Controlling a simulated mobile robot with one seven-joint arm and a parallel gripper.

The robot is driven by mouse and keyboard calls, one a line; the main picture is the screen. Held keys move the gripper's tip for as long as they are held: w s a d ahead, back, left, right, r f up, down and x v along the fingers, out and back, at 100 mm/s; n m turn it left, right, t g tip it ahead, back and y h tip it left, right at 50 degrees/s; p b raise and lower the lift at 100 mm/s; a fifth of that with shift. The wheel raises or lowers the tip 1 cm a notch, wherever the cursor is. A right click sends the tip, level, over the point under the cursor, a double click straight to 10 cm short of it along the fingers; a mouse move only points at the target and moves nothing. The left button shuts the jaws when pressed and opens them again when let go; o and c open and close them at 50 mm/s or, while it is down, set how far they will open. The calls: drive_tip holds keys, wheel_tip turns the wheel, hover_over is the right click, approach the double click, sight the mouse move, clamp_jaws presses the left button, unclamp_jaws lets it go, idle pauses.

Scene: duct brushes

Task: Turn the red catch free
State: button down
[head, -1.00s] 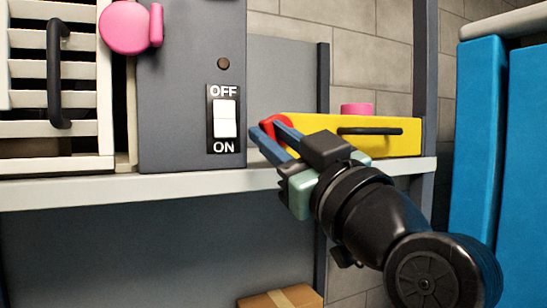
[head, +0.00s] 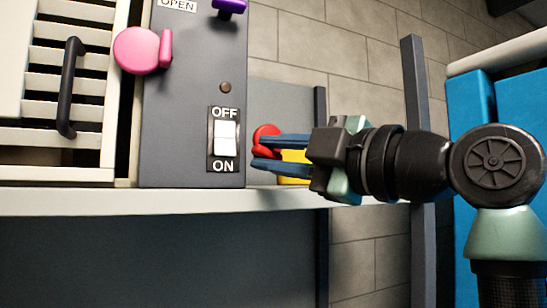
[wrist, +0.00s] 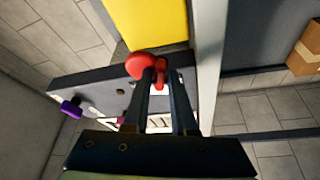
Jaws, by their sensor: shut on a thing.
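The red catch (head: 266,131) has a round head with a smaller red part beside it. It sits to the right of the grey panel, at the left end of the yellow box (head: 294,156). My gripper (head: 260,153) comes in level from the right, its two blue fingers shut on the catch's smaller part. In the wrist view the red catch (wrist: 147,62) shows at the fingertips (wrist: 162,78), against the end of the yellow box (wrist: 157,22). My gripper hides most of the yellow box in the head view. How far the catch is turned I cannot tell.
The grey panel (head: 180,100) carries an OFF/ON rocker switch (head: 224,138), a pink knob (head: 138,50) and a purple knob (head: 230,5). A slatted door with a black handle (head: 70,88) is at left. Below runs the shelf edge (head: 120,200). Blue upright panels (head: 470,100) stand at right.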

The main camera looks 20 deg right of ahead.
drive_tip(key=shift+n+g+p, duration=0.45)
drive_tip(key=shift+n+g, duration=0.35)
drive_tip(key=shift+n, duration=1.2)
drive_tip(key=c, duration=0.9)
unclamp_jaws()
drive_tip(key=shift+o, duration=0.2)
drive_tip(key=shift+s+a, duration=0.1)
drive_tip(key=shift+a, duration=0.05)
